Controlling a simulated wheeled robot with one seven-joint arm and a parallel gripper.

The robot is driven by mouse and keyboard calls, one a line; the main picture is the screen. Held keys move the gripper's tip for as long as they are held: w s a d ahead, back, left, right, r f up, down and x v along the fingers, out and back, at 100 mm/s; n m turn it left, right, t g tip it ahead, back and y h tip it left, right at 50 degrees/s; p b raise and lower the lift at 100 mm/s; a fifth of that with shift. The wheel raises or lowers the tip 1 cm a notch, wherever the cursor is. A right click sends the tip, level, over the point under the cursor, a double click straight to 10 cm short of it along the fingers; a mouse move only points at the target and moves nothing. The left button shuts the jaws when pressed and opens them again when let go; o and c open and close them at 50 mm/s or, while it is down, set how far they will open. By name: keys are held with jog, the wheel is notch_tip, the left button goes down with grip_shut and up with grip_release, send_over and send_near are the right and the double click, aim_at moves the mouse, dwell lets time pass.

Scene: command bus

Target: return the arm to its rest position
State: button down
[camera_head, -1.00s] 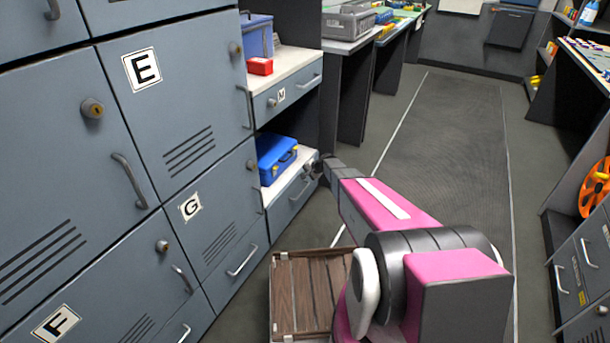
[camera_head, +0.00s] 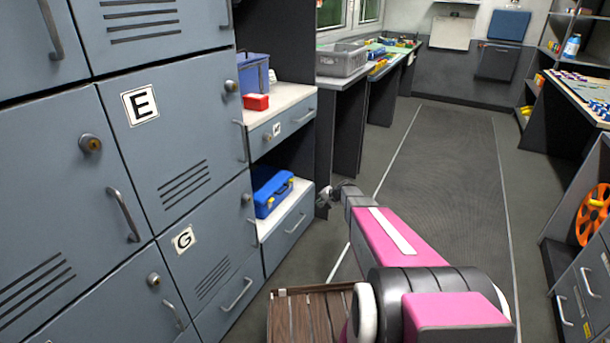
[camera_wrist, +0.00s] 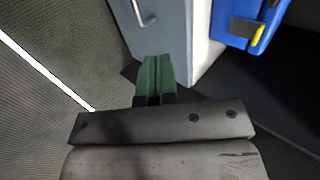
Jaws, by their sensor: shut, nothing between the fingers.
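My arm, pink and grey, reaches forward from the bottom of the head view. My gripper (camera_head: 328,195) is at its far end, near the right corner of the low drawer unit and apart from it. In the wrist view my gripper's green fingers (camera_wrist: 154,78) are pressed together with nothing between them. They point toward the grey cabinet edge and the floor. The gripper is small in the head view, so its fingers are hard to make out there.
A blue case (camera_head: 270,192) sits on the low shelf left of my gripper; it also shows in the wrist view (camera_wrist: 240,22). Grey lockers (camera_head: 170,150) line the left. A wooden crate (camera_head: 300,318) stands below my arm. The aisle mat (camera_head: 445,170) on the right is clear.

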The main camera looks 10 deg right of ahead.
jog(key=s+r+n+g+h, duration=0.1)
jog(key=s+r, duration=0.4)
jog(key=s, duration=0.6)
jog(key=s+r+n+g+h, duration=0.2)
jog(key=s+r, duration=0.4)
jog(key=s, duration=0.6)
jog(key=s+r+n+g+h, duration=0.2)
jog(key=s+r, duration=0.4)
jog(key=s, duration=0.6)
jog(key=n+h, duration=0.1)
jog(key=h, duration=0.1)
jog(key=shift+n+h, duration=0.4)
